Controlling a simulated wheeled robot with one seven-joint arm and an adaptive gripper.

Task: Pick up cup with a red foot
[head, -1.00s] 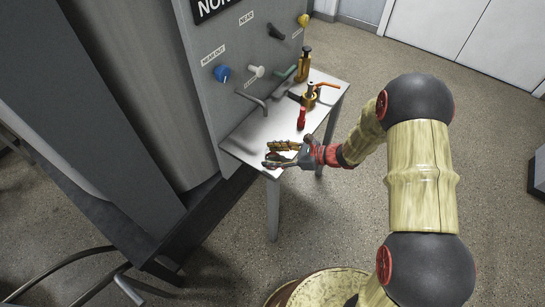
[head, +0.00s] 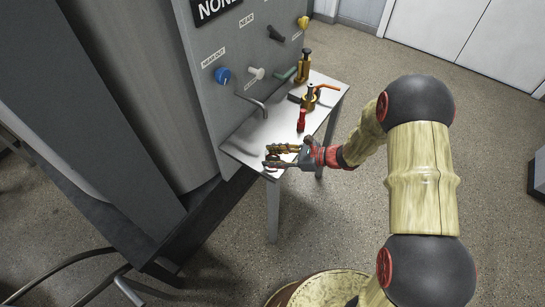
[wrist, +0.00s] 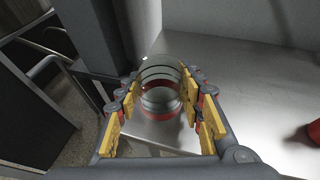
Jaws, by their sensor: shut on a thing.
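The cup with a red foot (wrist: 162,84) is in the wrist view, a clear, see-through round vessel with dark bands and a red ring low down. It stands between the two fingers of my gripper (wrist: 167,98), over the near edge area of the metal table. The yellow finger pads lie to its left and right, and the gripper is shut on it. In the head view my gripper (head: 276,157) is at the near left corner of the table, and the cup cannot be made out clearly there.
The small metal table (head: 245,148) stands against a grey cabinet panel (head: 215,100) with knobs and a bent lever. A red-handled item (head: 301,121) and brass fittings (head: 309,98) stand farther back on it. Open floor lies right of the table.

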